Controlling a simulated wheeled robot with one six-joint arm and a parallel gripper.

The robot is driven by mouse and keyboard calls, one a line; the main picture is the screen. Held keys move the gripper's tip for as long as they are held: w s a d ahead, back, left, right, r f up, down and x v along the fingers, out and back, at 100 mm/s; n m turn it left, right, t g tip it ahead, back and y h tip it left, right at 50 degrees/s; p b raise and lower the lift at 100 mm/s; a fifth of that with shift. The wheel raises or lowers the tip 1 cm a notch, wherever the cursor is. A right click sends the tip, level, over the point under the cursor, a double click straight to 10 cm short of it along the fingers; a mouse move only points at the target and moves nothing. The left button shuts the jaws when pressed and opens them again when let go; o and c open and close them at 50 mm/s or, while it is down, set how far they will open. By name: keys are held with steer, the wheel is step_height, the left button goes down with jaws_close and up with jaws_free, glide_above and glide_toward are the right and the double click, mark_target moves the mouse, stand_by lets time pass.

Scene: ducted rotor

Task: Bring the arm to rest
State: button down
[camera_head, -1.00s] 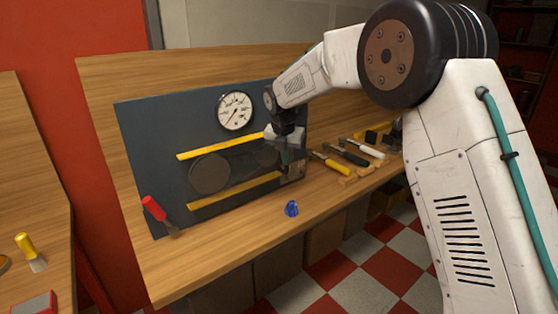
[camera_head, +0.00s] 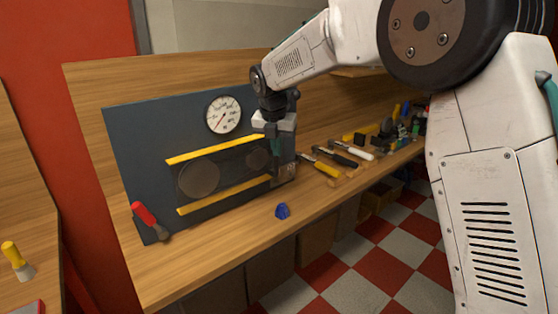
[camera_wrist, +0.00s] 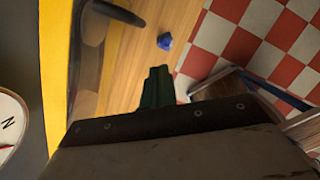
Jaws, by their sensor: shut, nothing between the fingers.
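My gripper (camera_head: 277,145) hangs from the end of my white arm, pointing down in front of the right part of the dark panel (camera_head: 135,165). In the wrist view its green fingers (camera_wrist: 157,88) are together with nothing between them. The panel carries a round white gauge (camera_head: 224,115), two yellow strips and a dark cover with round shapes (camera_head: 199,179) behind it. The gripper overlaps the panel's right end in the head view, so whether they touch cannot be told.
A small blue object (camera_head: 282,211) lies on the wooden bench (camera_head: 215,245) near its front edge; it also shows in the wrist view (camera_wrist: 165,41). Several hand tools (camera_head: 345,155) lie to the right. The bench front is mostly clear.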

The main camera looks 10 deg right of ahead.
steer(key=s+d+m, duration=0.6)
steer(key=s+m, duration=0.4)
steer(key=s, duration=0.5)
steer(key=s+d+r+m, duration=0.1)
steer(key=s+d+m, duration=0.5)
steer(key=s+m, duration=0.5)
steer(key=s+d+m+g+y, duration=0.1)
steer(key=s+d+m, duration=0.5)
steer(key=s, duration=1.4)
steer(key=m, duration=0.4)
steer(key=shift+d+r, duration=0.2)
steer(key=shift+d, duration=0.1)
